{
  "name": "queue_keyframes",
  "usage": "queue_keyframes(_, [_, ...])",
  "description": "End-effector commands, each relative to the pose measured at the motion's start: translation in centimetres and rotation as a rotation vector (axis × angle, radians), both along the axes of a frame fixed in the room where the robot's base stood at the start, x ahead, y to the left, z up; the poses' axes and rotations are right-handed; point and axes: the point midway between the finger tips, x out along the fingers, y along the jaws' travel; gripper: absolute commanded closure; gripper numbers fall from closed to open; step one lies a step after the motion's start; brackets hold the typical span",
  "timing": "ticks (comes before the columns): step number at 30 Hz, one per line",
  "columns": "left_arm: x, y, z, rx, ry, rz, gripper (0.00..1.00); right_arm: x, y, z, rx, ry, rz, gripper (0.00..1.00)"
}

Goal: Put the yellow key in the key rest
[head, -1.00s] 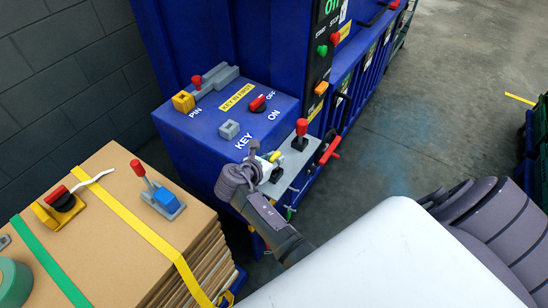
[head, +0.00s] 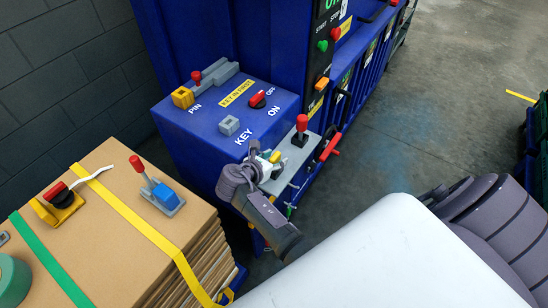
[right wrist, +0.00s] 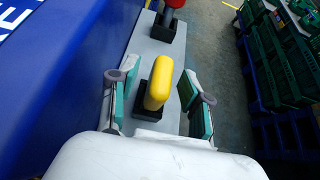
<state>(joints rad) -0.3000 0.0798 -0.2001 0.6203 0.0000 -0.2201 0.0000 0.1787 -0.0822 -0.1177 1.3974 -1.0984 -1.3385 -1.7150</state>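The yellow key (right wrist: 158,82) stands upright in a black base on the grey plate (right wrist: 187,95) beside the blue box. It shows in the head view as a small yellow tip (head: 275,156). My right gripper (right wrist: 160,103) is open, with one finger on each side of the key and a gap on both sides. In the head view my right gripper (head: 264,166) hides much of the key's base. A grey block (head: 229,125) by the word KEY sits on the blue box's top; whether it is the key rest is not certain. My left gripper is not in view.
A red-knobbed lever (head: 302,124) stands on the same plate just beyond the key. The blue box (head: 195,130) carries a red switch (head: 257,99) and a yellow pin block (head: 183,97). Strapped cardboard (head: 110,210) stands at left. Green crates (right wrist: 285,75) stand right.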

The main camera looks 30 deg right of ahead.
Motion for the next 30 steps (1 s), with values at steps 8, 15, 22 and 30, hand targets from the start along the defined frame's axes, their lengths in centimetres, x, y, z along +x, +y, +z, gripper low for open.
queue_keyframes(8, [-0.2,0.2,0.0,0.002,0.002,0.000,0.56,-0.1,0.2,0.1,0.001,0.000,0.000,0.51])
queue_keyframes(15, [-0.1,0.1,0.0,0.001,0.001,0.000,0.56,-1.2,2.8,1.6,0.003,-0.001,0.001,0.51])
queue_keyframes(22, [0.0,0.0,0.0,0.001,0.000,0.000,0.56,-2.3,5.4,3.3,0.000,0.000,0.001,0.51])
queue_keyframes(30, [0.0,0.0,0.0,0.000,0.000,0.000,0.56,-2.6,6.0,3.7,0.001,0.001,-0.001,0.51])
